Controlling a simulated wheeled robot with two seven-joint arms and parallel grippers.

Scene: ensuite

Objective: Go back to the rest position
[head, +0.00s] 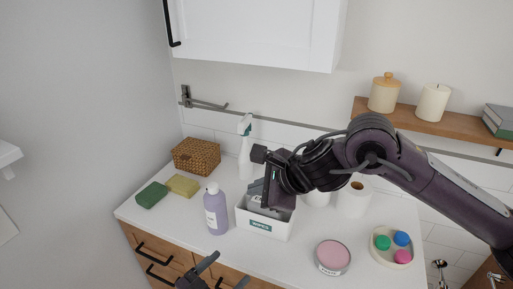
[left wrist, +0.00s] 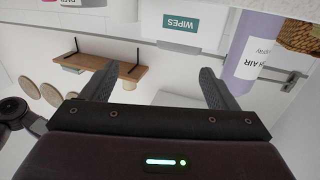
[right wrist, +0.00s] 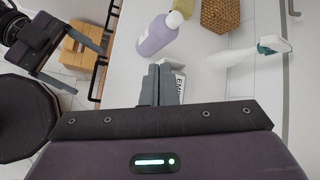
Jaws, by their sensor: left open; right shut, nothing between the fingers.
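My right gripper (head: 265,192) is shut and empty. In the head view it hangs at the white box labelled WIPES (head: 261,228), hiding part of its inside. Its closed fingers (right wrist: 162,84) show in the right wrist view, in front of a white surface with partly hidden lettering. My left gripper (head: 214,279) is low at the bottom edge of the head view, in front of the counter. In the left wrist view its two fingers (left wrist: 155,85) stand wide apart with nothing between them. The left gripper also shows in the right wrist view (right wrist: 66,52).
On the white counter (head: 290,258) stand a lavender bottle (head: 216,212), a spray bottle (head: 245,150), a wicker basket (head: 196,156), sponges (head: 152,195), a pink-topped tin (head: 332,256) and a tray with coloured caps (head: 376,252). A wooden shelf (head: 445,126) is behind my right arm.

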